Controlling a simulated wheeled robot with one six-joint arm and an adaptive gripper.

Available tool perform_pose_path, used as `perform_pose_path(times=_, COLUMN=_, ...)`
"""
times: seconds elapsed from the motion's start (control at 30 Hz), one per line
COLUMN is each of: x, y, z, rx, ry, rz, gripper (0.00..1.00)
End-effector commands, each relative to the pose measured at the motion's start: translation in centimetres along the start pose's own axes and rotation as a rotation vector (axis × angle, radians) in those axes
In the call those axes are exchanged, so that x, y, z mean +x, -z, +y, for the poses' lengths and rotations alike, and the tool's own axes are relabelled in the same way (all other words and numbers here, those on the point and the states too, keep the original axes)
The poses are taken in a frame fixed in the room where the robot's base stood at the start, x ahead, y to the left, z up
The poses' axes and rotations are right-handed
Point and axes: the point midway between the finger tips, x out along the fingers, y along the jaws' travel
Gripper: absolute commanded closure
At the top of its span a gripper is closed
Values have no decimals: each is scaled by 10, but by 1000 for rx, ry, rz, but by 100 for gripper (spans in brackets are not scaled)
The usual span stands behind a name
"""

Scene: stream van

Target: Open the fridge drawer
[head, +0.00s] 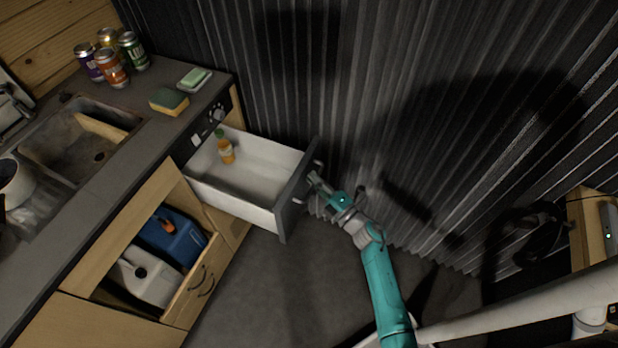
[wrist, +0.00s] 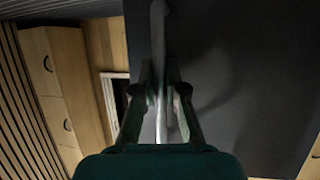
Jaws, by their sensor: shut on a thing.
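The fridge drawer (head: 248,207) is pulled well out of the counter in the head view. Its inside is white and its front is dark grey. An orange bottle with a green cap (head: 226,150) stands inside near the back. The drawer handle (head: 318,165) is a bar on the dark front; it runs up the middle of the wrist view (wrist: 158,40). My gripper (head: 314,180) is at the handle, on the outer side of the drawer front. In the wrist view my two fingers (wrist: 160,88) are shut on the handle, one on each side.
The counter (head: 150,135) holds a sink, several cans (head: 111,62), a sponge (head: 169,101) and a soap dish (head: 195,79). Below, an open cupboard holds a blue container (head: 172,237) and a white jug (head: 146,275). A corrugated dark wall (head: 270,60) stands close behind the drawer. Floor (head: 270,290) is clear in front.

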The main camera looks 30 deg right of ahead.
Motion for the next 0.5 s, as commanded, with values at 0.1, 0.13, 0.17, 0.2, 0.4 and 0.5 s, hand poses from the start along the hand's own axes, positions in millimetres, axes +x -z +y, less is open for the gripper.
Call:
perform_pose_path(times=0.1, x=-3, y=-1, z=-1, rx=0, ry=3, rz=-1, gripper=100)
perform_pose_path(times=0.13, x=-3, y=-1, z=-1, rx=0, ry=3, rz=-1, gripper=100)
perform_pose_path(times=0.17, x=-3, y=-1, z=-1, rx=0, ry=3, rz=-1, gripper=100)
perform_pose_path(times=0.2, x=-4, y=-1, z=-1, rx=0, ry=3, rz=-1, gripper=100)
perform_pose_path(times=0.4, x=-3, y=-1, z=-1, rx=1, ry=3, rz=-1, gripper=100)
perform_pose_path(times=0.5, x=-3, y=-1, z=-1, rx=1, ry=3, rz=-1, gripper=77)
